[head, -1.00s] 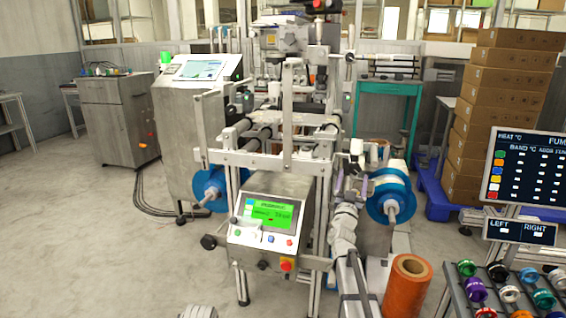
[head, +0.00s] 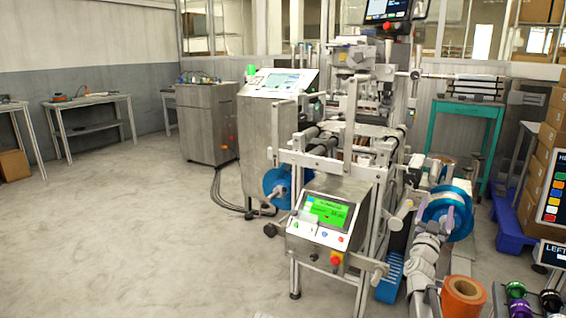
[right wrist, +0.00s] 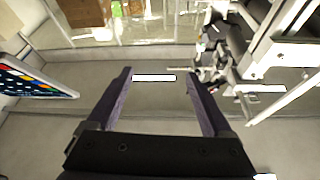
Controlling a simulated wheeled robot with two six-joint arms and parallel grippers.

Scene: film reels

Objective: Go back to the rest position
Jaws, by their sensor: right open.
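My right arm rises from the bottom right of the head view, in front of the machine's right side. Its gripper (head: 443,204) points up and away, near the right reel. In the right wrist view the two dark fingers (right wrist: 158,78) stand wide apart with nothing between them but background. The machine (head: 335,215) has a green-lit control panel. A blue-flanged reel (head: 276,184) is on its left and another blue-flanged reel (head: 460,218) on its right, partly hidden by my gripper. My left gripper is not in view.
An orange roll (head: 463,297) stands at the lower right, beside my arm. Coloured rings (head: 518,308) lie on a rack at the right corner. Stacked cartons (head: 538,190) and a teal table (head: 465,112) are behind. Open floor (head: 130,240) fills the left.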

